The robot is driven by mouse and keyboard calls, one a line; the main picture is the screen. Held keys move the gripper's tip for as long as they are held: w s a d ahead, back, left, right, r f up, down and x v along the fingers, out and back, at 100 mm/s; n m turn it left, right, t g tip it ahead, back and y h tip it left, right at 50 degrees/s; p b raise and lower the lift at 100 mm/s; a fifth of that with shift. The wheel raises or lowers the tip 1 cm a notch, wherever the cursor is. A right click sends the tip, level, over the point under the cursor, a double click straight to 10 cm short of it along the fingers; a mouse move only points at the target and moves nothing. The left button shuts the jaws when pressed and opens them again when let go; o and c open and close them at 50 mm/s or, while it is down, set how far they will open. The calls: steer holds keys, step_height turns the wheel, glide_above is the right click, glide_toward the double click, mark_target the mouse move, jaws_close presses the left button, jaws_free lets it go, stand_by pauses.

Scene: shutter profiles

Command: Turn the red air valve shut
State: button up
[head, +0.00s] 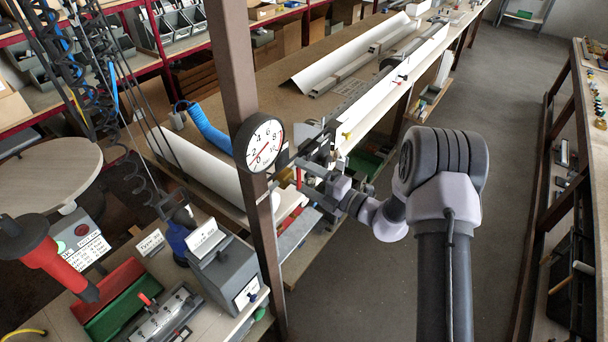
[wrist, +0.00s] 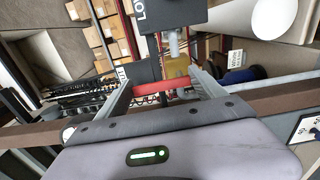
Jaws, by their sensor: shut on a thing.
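The red valve handle (wrist: 165,93) lies between the two fingers of my gripper (wrist: 163,80) in the wrist view, spanning from one finger to the other. My gripper is shut on it. The brass valve body (wrist: 176,68) shows just beyond the handle. In the head view, my gripper (head: 308,172) reaches the brown post from the right. A small piece of the red handle (head: 298,177) shows there, beside the brass body (head: 286,177). My gripper partly hides the valve, and I cannot tell how far the handle is turned.
A round pressure gauge (head: 259,143) sits on the brown post (head: 240,70), just left of the valve. A dark box with partly visible lettering (wrist: 172,14) is close beyond the valve. A long workbench (head: 290,50) runs behind. The grey floor (head: 500,120) at right is clear.

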steer(key=shift+m, duration=0.3)
stand_by(0.4)
steer(key=o, duration=2.1)
steer(key=shift+w, duration=0.1)
steer(key=shift+c, duration=0.2)
steer(key=shift+d, duration=0.1)
steer(key=b+v, duration=0.1)
steer(key=v, duration=1.6)
steer(key=shift+f, duration=0.1)
